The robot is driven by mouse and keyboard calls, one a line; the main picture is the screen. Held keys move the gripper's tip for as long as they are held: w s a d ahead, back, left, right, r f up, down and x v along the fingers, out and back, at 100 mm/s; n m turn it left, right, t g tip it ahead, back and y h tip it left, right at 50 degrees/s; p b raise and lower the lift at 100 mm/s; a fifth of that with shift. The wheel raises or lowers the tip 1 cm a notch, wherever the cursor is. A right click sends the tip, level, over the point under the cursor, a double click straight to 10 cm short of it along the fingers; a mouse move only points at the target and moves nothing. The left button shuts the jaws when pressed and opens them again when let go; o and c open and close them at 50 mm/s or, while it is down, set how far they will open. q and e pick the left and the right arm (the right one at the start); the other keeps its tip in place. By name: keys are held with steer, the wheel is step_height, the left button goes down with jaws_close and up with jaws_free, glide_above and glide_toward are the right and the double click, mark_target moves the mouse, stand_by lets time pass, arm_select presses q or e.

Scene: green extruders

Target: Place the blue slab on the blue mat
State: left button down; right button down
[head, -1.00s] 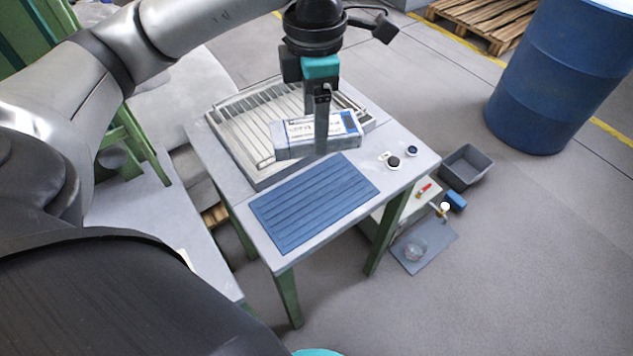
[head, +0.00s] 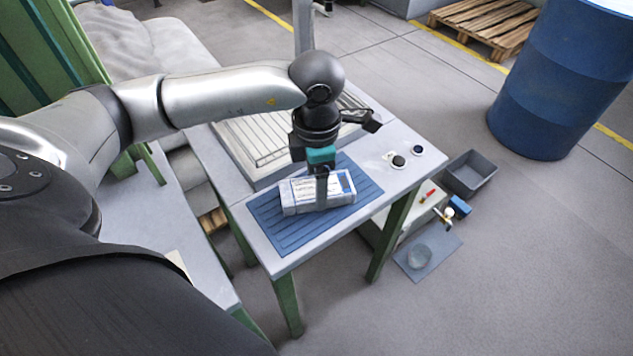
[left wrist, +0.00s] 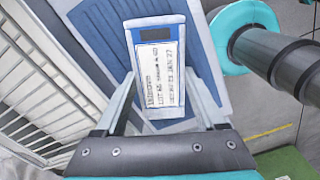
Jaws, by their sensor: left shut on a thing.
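The blue slab (head: 300,194) is a flat box with a white printed label and blue ends. My left gripper (head: 321,196) is shut on it, with a finger on each long side. The slab is over the blue mat (head: 287,235), a ribbed sheet on the small table. I cannot tell whether it touches the mat or is just above it. In the left wrist view the slab (left wrist: 160,70) lies between the two fingers (left wrist: 162,105), with the mat (left wrist: 208,35) behind it. My right gripper is not in view.
A slatted tray (head: 240,148) lies on the table behind the mat. Two small round dark items (head: 398,161) sit at the table's right. A grey bin (head: 470,172) and a blue drum (head: 553,85) stand on the floor to the right.

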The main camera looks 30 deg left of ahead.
arm_select(q)
steer(key=shift+r, duration=0.1)
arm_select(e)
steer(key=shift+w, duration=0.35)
arm_select(q)
steer(key=shift+c, duration=2.2)
jaws_free()
steer(key=shift+f, duration=0.2)
steer(key=o, duration=0.4)
steer(key=shift+o, duration=0.2)
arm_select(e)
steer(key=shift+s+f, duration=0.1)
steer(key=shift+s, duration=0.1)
arm_select(q)
steer(key=shift+r, duration=0.1)
